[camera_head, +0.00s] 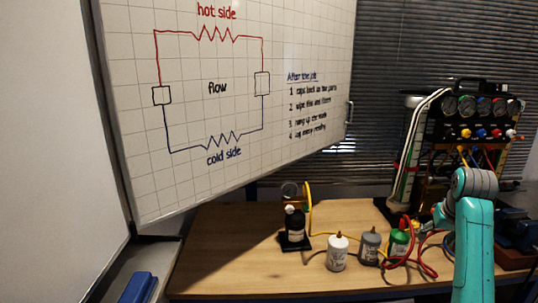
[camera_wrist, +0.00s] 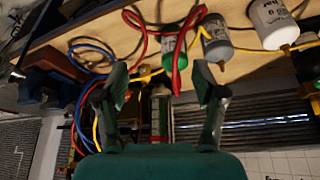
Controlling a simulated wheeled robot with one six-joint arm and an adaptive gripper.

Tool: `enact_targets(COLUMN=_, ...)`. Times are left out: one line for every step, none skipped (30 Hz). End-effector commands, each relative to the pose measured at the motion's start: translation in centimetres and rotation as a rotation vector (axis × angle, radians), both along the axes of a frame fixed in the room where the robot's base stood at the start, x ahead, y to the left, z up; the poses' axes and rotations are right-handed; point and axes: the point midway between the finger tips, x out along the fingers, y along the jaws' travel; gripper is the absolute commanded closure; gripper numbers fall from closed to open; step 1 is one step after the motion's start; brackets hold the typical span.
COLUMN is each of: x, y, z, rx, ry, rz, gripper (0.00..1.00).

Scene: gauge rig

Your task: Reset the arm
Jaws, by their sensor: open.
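My teal arm (camera_head: 473,240) rises at the right of the head view, in front of the bench. My gripper (camera_wrist: 159,72) shows in the wrist view with its two dark green fingers spread apart and nothing between them that it grips. Its fingertips point toward the bench edge, near a red hose (camera_wrist: 142,45) and a green bottle (camera_wrist: 176,68). The wrist picture is upside down. In the head view I cannot clearly make out the fingers near the arm's bend.
Red hose (camera_head: 428,268) loops beside my arm. A whiteboard (camera_head: 215,120) stands left. The bench's left part is clear.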

Motion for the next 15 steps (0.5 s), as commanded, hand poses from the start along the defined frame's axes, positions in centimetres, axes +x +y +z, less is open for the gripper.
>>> enact_targets(x=0.0, y=0.2, z=-0.7, rx=0.000, ry=-0.003, rz=0.001, gripper=0.30)
enact_targets(x=0.0, y=0.3, z=-1.1, rx=-0.001, ry=-0.005, rz=0.002, gripper=0.30)
enact_targets(x=0.0, y=0.5, z=-1.7, rx=-0.003, ry=-0.010, rz=0.003, gripper=0.30)
enact_targets(x=0.0, y=0.6, z=-2.1, rx=-0.005, ry=-0.013, rz=0.004, gripper=0.30)
enact_targets(x=-0.1, y=0.8, z=-2.7, rx=-0.005, ry=-0.015, rz=0.005, gripper=0.30)
enact_targets(x=-0.1, y=0.9, z=-3.4, rx=-0.007, ry=-0.021, rz=0.006, gripper=0.30)
enact_targets(x=-0.1, y=1.1, z=-3.9, rx=-0.008, ry=-0.026, rz=0.007, gripper=0.30)
enact_targets(x=-0.1, y=1.3, z=-4.5, rx=-0.009, ry=-0.029, rz=0.009, gripper=0.30)
enact_targets(x=-0.2, y=1.6, z=-5.3, rx=-0.012, ry=-0.036, rz=0.010, gripper=0.30)
enact_targets(x=-0.2, y=1.8, z=-6.0, rx=-0.012, ry=-0.039, rz=0.012, gripper=0.30)
enact_targets(x=-0.3, y=2.0, z=-6.7, rx=-0.014, ry=-0.045, rz=0.014, gripper=0.30)
enact_targets(x=-0.4, y=2.4, z=-7.7, rx=-0.017, ry=-0.052, rz=0.016, gripper=0.30)
enact_targets(x=-0.5, y=2.7, z=-8.5, rx=-0.019, ry=-0.059, rz=0.018, gripper=0.30)
enact_targets(x=-0.7, y=3.0, z=-9.5, rx=-0.019, ry=-0.064, rz=0.019, gripper=0.30)
enact_targets(x=-0.9, y=3.4, z=-10.7, rx=-0.023, ry=-0.075, rz=0.023, gripper=0.30)
